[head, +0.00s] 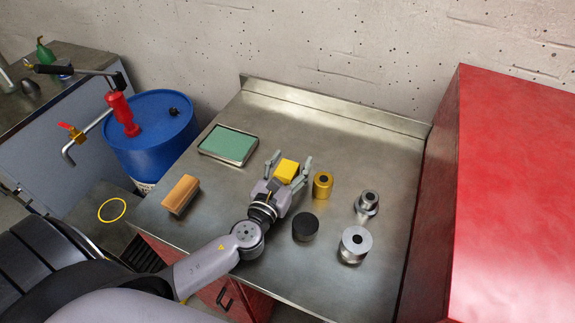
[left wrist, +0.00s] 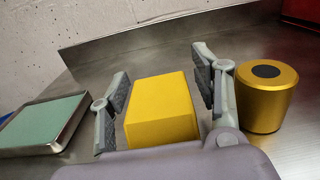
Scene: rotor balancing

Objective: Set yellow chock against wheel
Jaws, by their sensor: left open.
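The yellow chock (head: 287,170) is a small block on the steel bench top (head: 330,125). It also shows in the left wrist view (left wrist: 161,108), with one finger on each side. My left gripper (head: 292,163) is open around the chock, with a visible gap between the left finger and the block; the gap on the right looks smaller. I cannot tell whether either finger touches it. No plain wheel can be made out. My right gripper is not in view.
A gold cylinder (head: 322,185) stands just right of the gripper, with a black cylinder (head: 305,227) nearer. Two silver metal parts (head: 354,246) (head: 367,203) stand farther right. A green-padded tray (head: 228,146) and a wooden block (head: 181,195) lie left. A red cabinet (head: 515,190) bounds the right side.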

